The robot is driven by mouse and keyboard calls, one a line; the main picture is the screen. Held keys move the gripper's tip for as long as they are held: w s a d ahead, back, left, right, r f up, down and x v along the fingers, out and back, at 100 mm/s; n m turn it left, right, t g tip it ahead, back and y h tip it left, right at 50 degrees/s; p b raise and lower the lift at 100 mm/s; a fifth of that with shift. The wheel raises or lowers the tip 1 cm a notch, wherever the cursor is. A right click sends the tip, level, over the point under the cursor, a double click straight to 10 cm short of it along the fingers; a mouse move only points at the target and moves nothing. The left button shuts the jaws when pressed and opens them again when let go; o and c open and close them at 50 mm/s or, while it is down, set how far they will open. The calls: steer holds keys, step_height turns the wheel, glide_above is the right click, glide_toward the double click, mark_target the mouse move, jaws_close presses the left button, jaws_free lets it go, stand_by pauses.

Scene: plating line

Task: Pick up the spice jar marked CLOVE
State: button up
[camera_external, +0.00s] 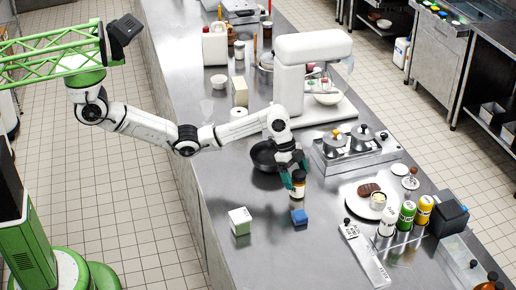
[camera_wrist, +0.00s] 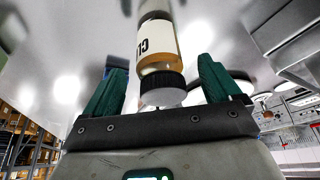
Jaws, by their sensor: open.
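A spice jar with a dark cap, an amber body and a pale label stands upright on the steel counter, beside the black pan, in the external view (camera_external: 299,187). In the wrist view the jar (camera_wrist: 158,50) shows dark letters, only partly visible, so I cannot read the whole word. My gripper (camera_external: 295,177) is at the jar, with its green fingers around the upper part. In the wrist view my gripper (camera_wrist: 162,72) is open, one finger on each side of the jar, with visible gaps.
A black pan (camera_external: 264,155) lies just behind the jar. A blue block (camera_external: 299,217) and a white box (camera_external: 240,221) are in front. A stand mixer (camera_external: 313,48), a burner unit (camera_external: 352,150) and a plate (camera_external: 363,207) are nearby. The counter's front left is clear.

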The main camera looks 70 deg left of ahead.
mark_target(299, 182)
steer(key=x, duration=0.3)
steer(key=shift+f, duration=0.1)
steer(key=c, duration=1.3)
steer(key=shift+w, duration=0.1)
